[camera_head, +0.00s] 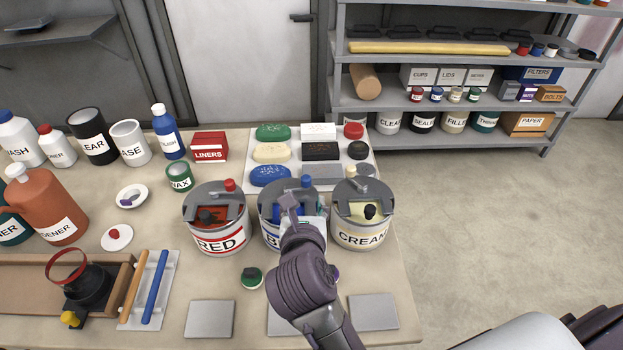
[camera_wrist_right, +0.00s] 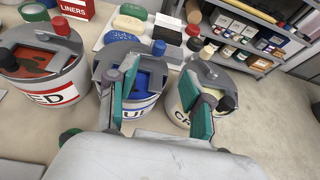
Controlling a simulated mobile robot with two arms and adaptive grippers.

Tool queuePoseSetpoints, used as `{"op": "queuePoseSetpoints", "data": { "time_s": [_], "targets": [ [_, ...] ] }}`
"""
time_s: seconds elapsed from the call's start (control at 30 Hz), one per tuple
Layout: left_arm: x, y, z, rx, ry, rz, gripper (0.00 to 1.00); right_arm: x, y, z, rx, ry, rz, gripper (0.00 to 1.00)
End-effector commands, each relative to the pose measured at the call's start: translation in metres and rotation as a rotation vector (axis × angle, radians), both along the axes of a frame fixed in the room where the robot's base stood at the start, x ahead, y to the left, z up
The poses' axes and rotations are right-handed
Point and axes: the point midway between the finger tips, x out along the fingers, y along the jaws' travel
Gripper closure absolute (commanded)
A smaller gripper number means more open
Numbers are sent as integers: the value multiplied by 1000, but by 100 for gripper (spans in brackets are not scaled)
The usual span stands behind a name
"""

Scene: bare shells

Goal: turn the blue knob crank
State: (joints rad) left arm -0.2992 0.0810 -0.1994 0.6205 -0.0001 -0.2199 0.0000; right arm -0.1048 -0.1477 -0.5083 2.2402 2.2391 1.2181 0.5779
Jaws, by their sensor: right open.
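The blue can (camera_head: 271,234) stands between the red can (camera_head: 220,240) and the cream can (camera_head: 362,235), near the table's front. Its grey crank lid carries a small blue knob (camera_head: 306,181) at the back right; the knob also shows in the right wrist view (camera_wrist_right: 158,47). My right gripper (camera_head: 292,208) is over the front of the blue can and hides part of its label and lid. In the right wrist view its two green-padded fingers (camera_wrist_right: 163,92) are spread apart with nothing between them, and the knob is beyond them. My left gripper is out of view.
A white tray of coloured blocks (camera_head: 284,186) lies behind the cans. Grey plates (camera_head: 373,311) lie in front. Bottles and a wooden tray (camera_head: 40,287) fill the left.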

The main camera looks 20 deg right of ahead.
Motion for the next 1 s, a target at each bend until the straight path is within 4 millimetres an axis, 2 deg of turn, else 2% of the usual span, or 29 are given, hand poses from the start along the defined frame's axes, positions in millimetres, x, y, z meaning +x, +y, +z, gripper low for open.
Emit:
{"op": "queuePoseSetpoints", "data": {
  "time_s": [0.17, 0.6, 0.8, 1.0],
  "targets": [
    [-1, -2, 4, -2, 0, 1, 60, 18, -6, -7, -1, 1, 2, 49],
    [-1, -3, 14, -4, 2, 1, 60, 97, -33, -41, -3, 1, 0, 49],
    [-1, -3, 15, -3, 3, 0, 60, 115, -39, -50, -1, 2, 1, 49],
    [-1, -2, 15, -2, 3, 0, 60, 120, -41, -52, 0, 0, 1, 49]
  ]
}}
